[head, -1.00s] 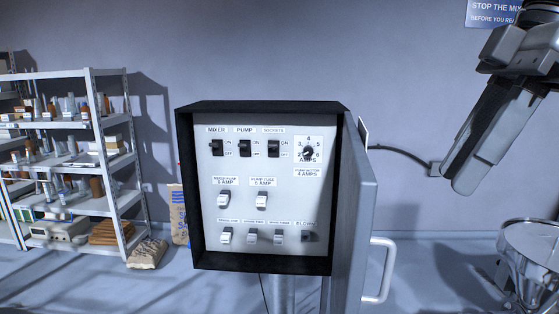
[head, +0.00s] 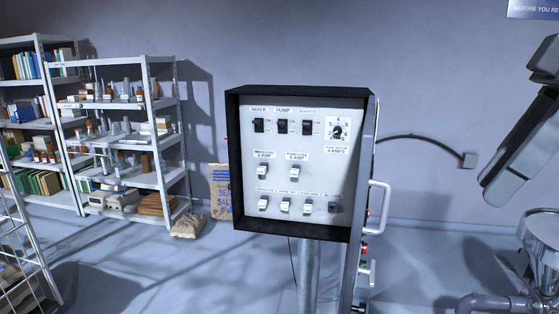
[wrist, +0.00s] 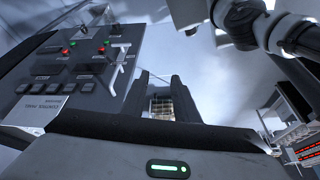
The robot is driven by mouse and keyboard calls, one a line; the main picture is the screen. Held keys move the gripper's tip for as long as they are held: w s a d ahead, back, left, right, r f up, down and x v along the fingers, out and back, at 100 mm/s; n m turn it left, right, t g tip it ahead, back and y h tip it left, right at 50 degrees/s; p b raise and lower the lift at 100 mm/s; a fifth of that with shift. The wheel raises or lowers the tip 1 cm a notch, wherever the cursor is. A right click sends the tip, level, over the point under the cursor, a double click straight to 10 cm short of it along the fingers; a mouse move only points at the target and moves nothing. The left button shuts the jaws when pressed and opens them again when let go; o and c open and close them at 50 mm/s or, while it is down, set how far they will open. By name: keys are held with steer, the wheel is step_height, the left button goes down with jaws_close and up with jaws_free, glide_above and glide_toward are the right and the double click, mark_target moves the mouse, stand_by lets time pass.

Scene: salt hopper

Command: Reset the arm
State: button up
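My gripper (wrist: 161,98) shows in the wrist view as two dark fingers with a gap between them. Nothing is held in the gap; a small tan gridded patch shows beyond it. In the head view, part of my grey arm (head: 520,150) hangs at the right edge, and the gripper itself cannot be made out there.
A control panel (wrist: 75,75) is close by at left in the wrist view. Shelves (head: 140,180) stand at left; a metal vessel (head: 543,235) at lower right.

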steer(key=w+a+f+m+t+h, duration=0.1)
steer(key=a+f+m, duration=0.4)
steer(key=f, duration=0.6)
steer(key=w+a+f+m+t+h, duration=0.1)
steer(key=a+f+m+t+h, duration=0.1)
steer(key=a+f+m, duration=0.4)
step_height(320, 180, down, 6)
steer(key=shift+w+a+r+m+h+p, duration=0.15)
steer(key=shift+w+a+m+h+p, duration=0.2)
steer(key=shift+a+h, duration=0.2)
